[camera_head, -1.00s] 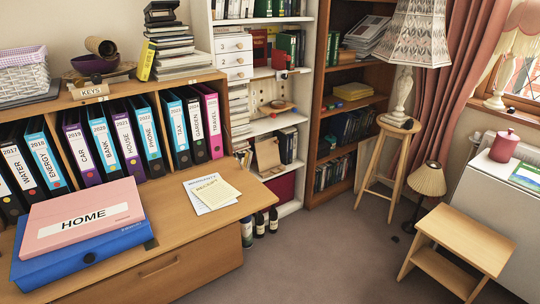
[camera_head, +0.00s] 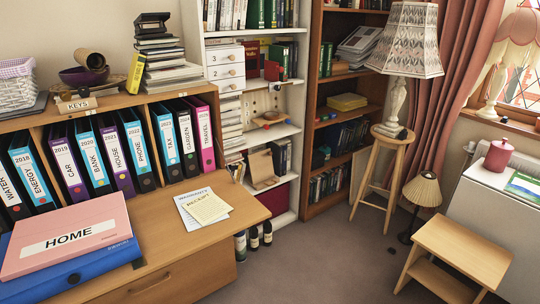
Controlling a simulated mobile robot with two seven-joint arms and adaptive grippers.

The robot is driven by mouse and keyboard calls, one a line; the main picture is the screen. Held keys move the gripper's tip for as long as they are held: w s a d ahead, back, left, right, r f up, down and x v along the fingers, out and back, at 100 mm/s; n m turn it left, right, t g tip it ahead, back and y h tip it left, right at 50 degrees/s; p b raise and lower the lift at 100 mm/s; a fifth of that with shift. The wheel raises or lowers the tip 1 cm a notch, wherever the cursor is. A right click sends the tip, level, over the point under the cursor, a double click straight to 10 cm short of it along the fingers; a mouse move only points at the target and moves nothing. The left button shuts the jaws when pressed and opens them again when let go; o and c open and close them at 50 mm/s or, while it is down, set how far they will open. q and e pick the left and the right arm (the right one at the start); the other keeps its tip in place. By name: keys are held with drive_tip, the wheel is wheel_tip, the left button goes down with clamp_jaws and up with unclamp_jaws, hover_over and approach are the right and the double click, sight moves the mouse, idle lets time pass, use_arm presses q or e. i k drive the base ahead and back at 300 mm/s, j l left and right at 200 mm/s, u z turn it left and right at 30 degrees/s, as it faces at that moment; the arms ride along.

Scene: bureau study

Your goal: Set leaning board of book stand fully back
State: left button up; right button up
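A light wooden stand with a leaning board (camera_head: 261,166) is on a lower shelf of the white bookcase; it looks like the book stand. Its board leans back and a ledge shows at its foot. It is small in the view, so how far back the board leans is hard to tell. It looks empty. Neither of my grippers is in view.
A wooden bureau (camera_head: 165,235) with a row of ring binders, a pink HOME file (camera_head: 68,235) and papers (camera_head: 205,205) stands at the left. Bottles (camera_head: 254,238) stand below the white bookcase (camera_head: 285,219). A stool (camera_head: 385,165) and step stool (camera_head: 465,250) stand right. Carpet (camera_head: 330,255) is clear between.

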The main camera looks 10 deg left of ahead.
sight(261, 163)
drive_tip(key=i+l, duration=0.15)
drive_tip(key=i, duration=0.25)
drive_tip(key=i+l+u, duration=0.1)
drive_tip(key=i, duration=0.35)
drive_tip(key=i+l, duration=0.25)
drive_tip(key=i, duration=0.15)
drive_tip(key=i+l+u, duration=0.1)
drive_tip(key=i, duration=0.35)
drive_tip(key=l, duration=0.1)
